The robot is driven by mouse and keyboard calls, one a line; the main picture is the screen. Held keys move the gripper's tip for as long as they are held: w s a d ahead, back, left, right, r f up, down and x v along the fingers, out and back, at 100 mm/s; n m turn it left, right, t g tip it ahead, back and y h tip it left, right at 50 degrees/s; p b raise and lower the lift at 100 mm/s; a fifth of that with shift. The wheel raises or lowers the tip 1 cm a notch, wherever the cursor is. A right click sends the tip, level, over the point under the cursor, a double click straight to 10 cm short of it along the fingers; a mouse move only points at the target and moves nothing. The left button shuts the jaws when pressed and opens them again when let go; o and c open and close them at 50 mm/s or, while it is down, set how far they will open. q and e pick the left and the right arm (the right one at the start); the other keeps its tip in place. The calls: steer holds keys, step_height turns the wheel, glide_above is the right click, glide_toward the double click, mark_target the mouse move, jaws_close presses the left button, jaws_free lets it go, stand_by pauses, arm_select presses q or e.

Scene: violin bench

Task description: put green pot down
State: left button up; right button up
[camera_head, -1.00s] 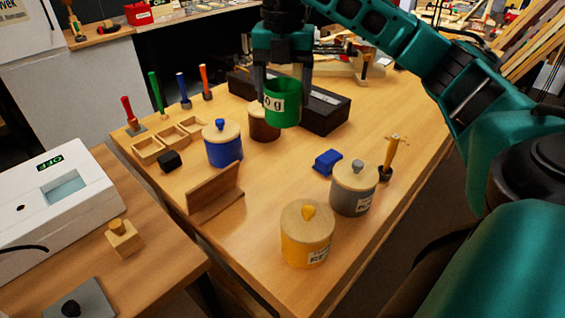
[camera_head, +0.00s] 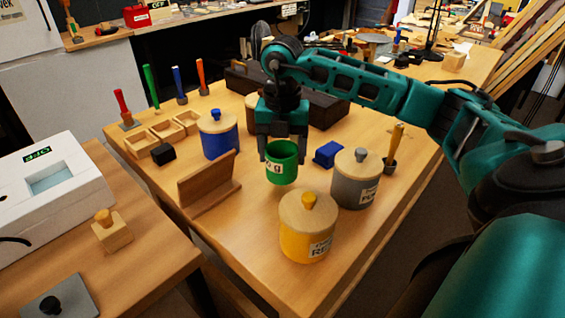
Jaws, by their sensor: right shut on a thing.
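The green pot (camera_head: 283,170) is a small open cup with a white label on its side. My right gripper (camera_head: 283,155) is shut on it from above, with one finger on each side. The pot is upright over the middle of the workbench (camera_head: 262,235), between the yellow pot and the blue block. I cannot tell for sure whether its bottom touches the bench; it looks slightly raised. My left gripper is not in view.
A yellow lidded pot (camera_head: 305,240) stands in front, a grey lidded pot (camera_head: 353,190) to the right, a blue lidded pot (camera_head: 220,142) to the left. A blue block (camera_head: 327,154) and wooden stand (camera_head: 210,186) are close by. Bare bench lies left of the yellow pot.

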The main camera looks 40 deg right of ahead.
mark_target(282, 162)
step_height(282, 162, down, 3)
steer(key=shift+r, duration=0.1)
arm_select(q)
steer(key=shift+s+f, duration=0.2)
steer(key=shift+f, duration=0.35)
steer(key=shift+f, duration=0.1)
arm_select(e)
steer(key=shift+f, duration=0.2)
steer(key=o, duration=1)
steer(key=shift+o, duration=0.2)
steer(key=shift+r, duration=0.1)
steer(key=shift+r, duration=0.3)
arm_select(q)
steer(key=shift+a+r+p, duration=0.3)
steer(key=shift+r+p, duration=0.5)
steer(key=shift+p, duration=0.15)
arm_select(e)
step_height(282, 162, up, 12)
steer(key=shift+f, duration=0.25)
